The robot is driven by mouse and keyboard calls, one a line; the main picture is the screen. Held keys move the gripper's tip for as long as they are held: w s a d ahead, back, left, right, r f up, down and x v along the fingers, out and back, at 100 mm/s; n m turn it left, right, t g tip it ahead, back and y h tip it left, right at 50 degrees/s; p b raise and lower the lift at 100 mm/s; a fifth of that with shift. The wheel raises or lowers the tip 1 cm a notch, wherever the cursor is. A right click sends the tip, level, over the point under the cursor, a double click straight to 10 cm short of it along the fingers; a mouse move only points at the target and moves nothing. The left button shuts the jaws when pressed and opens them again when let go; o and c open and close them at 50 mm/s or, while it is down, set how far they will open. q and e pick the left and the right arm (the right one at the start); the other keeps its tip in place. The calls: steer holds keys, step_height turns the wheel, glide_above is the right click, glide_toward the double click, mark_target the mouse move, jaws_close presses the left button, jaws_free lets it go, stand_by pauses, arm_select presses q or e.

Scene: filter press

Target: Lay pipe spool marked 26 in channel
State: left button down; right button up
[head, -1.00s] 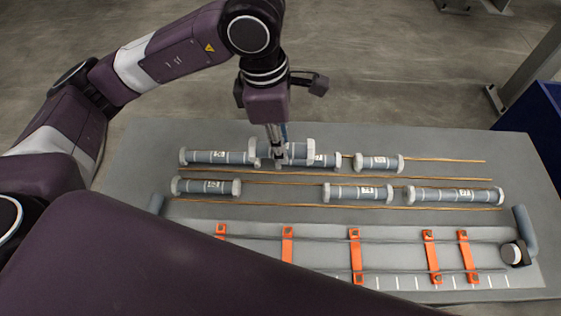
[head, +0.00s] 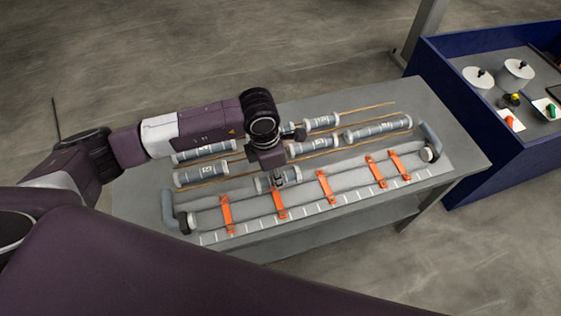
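The channel (head: 350,187) is a long grey trough on the table with several orange straps across it and a row of white tick marks along its front. My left gripper (head: 282,177) is shut on a grey pipe spool (head: 265,184) with pale end flanges. The spool appears just above the channel's back edge, near the second strap from the left; I cannot tell whether it touches. The mark on the held spool is too small and partly covered to read. My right gripper is not in view.
Several other spools lie between thin wooden strips behind the channel, including a long one (head: 378,127) at right and one (head: 205,173) at left. Bent grey pipes stand at both channel ends. A blue bin (head: 470,125) with small parts stands right of the table.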

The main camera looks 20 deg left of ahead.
mark_target(278, 199)
arm_select(q)
steer(key=shift+s+d+f, duration=0.1)
steer(key=shift+s+f, duration=0.35)
steer(key=shift+f, duration=0.15)
steer(key=shift+w+f, duration=0.25)
steer(key=shift+f, duration=0.25)
steer(key=shift+f+b, duration=0.3)
steer(key=shift+b, duration=0.15)
steer(key=shift+s+f+b, duration=0.1)
steer(key=shift+f+b, duration=0.5)
steer(key=shift+f, duration=0.3)
steer(key=shift+f+b, duration=0.35)
steer(key=shift+f, duration=0.3)
steer(key=shift+f+b, duration=0.6)
steer(key=shift+f, duration=0.2)
steer(key=shift+f+b, duration=1.1)
steer(key=shift+b, duration=0.1)
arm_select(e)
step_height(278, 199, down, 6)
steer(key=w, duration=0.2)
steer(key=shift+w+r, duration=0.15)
